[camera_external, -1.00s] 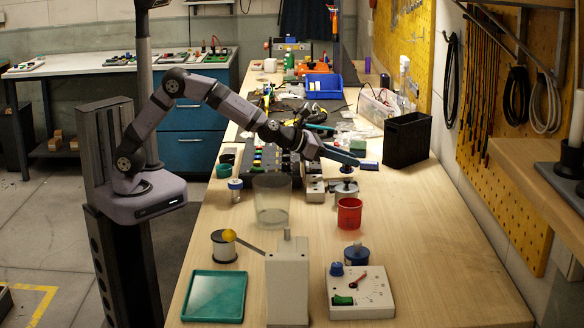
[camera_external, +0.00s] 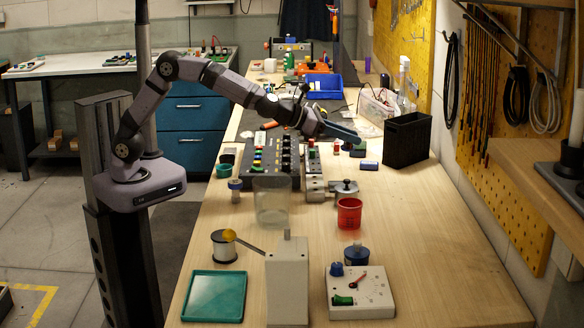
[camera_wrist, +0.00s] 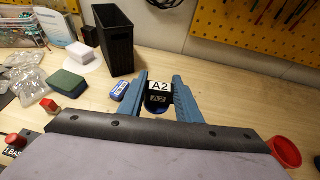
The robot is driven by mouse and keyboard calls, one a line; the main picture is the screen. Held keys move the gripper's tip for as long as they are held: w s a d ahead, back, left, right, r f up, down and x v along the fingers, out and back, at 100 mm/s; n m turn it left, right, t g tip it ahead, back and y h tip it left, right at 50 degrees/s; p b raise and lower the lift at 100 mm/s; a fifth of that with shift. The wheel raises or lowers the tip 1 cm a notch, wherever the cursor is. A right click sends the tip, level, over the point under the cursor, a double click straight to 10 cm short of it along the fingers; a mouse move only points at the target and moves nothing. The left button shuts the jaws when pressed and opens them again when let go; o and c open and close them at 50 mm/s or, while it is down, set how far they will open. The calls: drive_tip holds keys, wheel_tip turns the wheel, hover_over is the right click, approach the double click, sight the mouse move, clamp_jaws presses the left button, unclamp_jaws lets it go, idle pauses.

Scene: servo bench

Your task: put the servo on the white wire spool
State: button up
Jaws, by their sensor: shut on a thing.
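The servo (camera_wrist: 158,99) is a small dark block with white A2 lettering, between my blue fingers in the wrist view. My gripper (camera_wrist: 158,88) is shut on it. In the outside view my gripper (camera_external: 358,139) is above the far right part of the bench, left of the black bin; I cannot make out the servo clearly there. The white wire spool (camera_external: 222,247) stands upright at the front left of the bench, well away from my gripper. A yellow ball on a lever partly covers it.
A grey box (camera_external: 287,285) carries the lever beside the spool. A teal tray (camera_external: 214,297) lies in front. A clear container (camera_external: 272,203), a red cup (camera_external: 349,214) and a black switch panel (camera_external: 270,160) stand between gripper and spool. The black bin (camera_external: 407,140) is close by.

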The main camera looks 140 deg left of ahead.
drive_tip(key=w+d+r+m+t+h+p, duration=0.15)
drive_tip(key=w+d, duration=0.35)
drive_tip(key=d, duration=0.5)
drive_tip(key=w+d+r+m+t+h+p, duration=0.15)
drive_tip(key=w+d, duration=0.35)
drive_tip(key=d, duration=0.5)
drive_tip(key=w+d+r+m+t+h+p, duration=0.1)
drive_tip(key=w+d+r+m+h, duration=0.3)
drive_tip(key=d, duration=0.7)
drive_tip(key=s+d+m+t+h+p, duration=0.1)
drive_tip(key=s+d+m+h+p, duration=0.2)
drive_tip(key=d, duration=2.8)
drive_tip(key=n+g+y+p, duration=0.1)
drive_tip(key=n+y, duration=0.3)
drive_tip(key=y, duration=0.1)
hover_over(224, 247)
drive_tip(key=s+a, duration=0.2)
drive_tip(key=shift+w+d+f, duration=0.1)
drive_tip(key=shift+d+f, duration=0.05)
drive_tip(key=shift+f, duration=2.6)
drive_tip(key=shift+d+f, duration=0.1)
drive_tip(key=shift+f, duration=2.6)
drive_tip(key=shift+f, duration=0.25)
drive_tip(key=o, duration=1.1)
